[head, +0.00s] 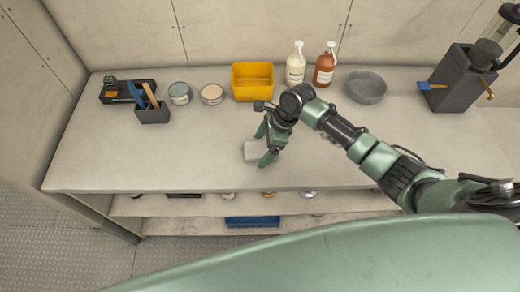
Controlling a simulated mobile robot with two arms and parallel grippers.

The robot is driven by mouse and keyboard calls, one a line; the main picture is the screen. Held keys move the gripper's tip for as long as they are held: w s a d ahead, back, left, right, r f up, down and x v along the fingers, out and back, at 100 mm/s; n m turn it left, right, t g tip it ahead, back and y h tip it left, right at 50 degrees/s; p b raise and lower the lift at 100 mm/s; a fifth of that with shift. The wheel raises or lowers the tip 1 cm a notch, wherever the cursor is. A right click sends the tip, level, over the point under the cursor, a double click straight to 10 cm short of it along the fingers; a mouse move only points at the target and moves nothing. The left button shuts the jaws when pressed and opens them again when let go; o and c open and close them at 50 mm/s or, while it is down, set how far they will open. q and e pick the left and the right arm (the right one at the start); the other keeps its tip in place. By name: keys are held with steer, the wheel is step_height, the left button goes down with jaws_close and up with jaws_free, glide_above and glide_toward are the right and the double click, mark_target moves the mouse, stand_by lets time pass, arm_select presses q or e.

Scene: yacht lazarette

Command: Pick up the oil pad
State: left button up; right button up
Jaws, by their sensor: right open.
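The oil pad, seemingly the small pale grey-white block (251,152), lies on the worktop near its front edge. My right gripper (264,147) reaches in from the right with its green fingers pointing down and to the left. It is open, with its fingers just to the right of the pad and partly in front of it. I cannot tell whether a finger touches the pad. My left gripper is not in view.
A yellow bin (252,92), two pump bottles (296,68) (325,68), a grey round bowl (367,88), two tins (179,93) (212,94) and a dark tool holder (153,115) stand along the back. A dark grey box (455,85) stands right. The front left worktop (120,165) is clear.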

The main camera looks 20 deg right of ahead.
mark_target(262, 149)
steer(key=shift+f+p, duration=0.15)
steer(key=shift+p, duration=0.2)
steer(key=c, duration=1.4)
steer(key=shift+b, duration=0.4)
step_height(262, 149, up, 20)
steer(key=b, duration=0.2)
steer(key=shift+r, duration=0.2)
